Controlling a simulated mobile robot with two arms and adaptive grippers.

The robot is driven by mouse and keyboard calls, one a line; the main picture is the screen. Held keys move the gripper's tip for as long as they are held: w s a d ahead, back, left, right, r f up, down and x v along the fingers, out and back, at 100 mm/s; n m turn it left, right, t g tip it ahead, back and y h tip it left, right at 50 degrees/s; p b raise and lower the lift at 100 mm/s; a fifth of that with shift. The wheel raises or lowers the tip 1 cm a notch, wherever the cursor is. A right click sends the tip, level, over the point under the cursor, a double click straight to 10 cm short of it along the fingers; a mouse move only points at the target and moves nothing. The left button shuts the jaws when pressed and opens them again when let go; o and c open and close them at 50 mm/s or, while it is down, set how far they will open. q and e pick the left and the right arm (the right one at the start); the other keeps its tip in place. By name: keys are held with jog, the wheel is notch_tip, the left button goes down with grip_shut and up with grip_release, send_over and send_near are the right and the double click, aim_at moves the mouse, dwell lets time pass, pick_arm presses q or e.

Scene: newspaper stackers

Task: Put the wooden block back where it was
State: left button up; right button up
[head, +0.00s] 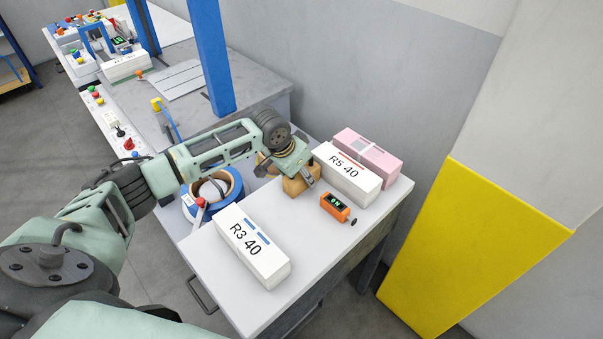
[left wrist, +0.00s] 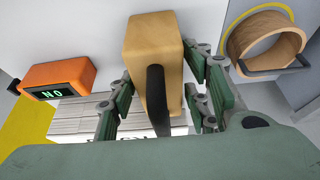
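The wooden block (head: 297,188) is at the back of the white tabletop (head: 300,225) in the head view, left of the white R5 40 box. I cannot tell whether it rests on the top. My left gripper (head: 307,176) is over it. In the left wrist view the block (left wrist: 150,50) stands between the fingers of my left gripper (left wrist: 158,85), with fingers close on both sides. A dark curved bar crosses its near face. Whether the fingers press on it is unclear. My right gripper is not in view.
A white R5 40 box (head: 347,178) and pink box (head: 367,157) stand behind right. An orange device (head: 335,207) is right of the block. A white R3 40 box (head: 252,250) lies in front. A blue tape roll (head: 227,205) sits left. A yellow panel (head: 475,245) stands right.

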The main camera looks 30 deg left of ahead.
pick_arm(q)
jog(key=shift+o, duration=0.5)
jog(key=shift+r, duration=0.25)
jog(key=b+v, duration=0.1)
jog(key=v, duration=1.1)
jog(key=shift+a, duration=0.1)
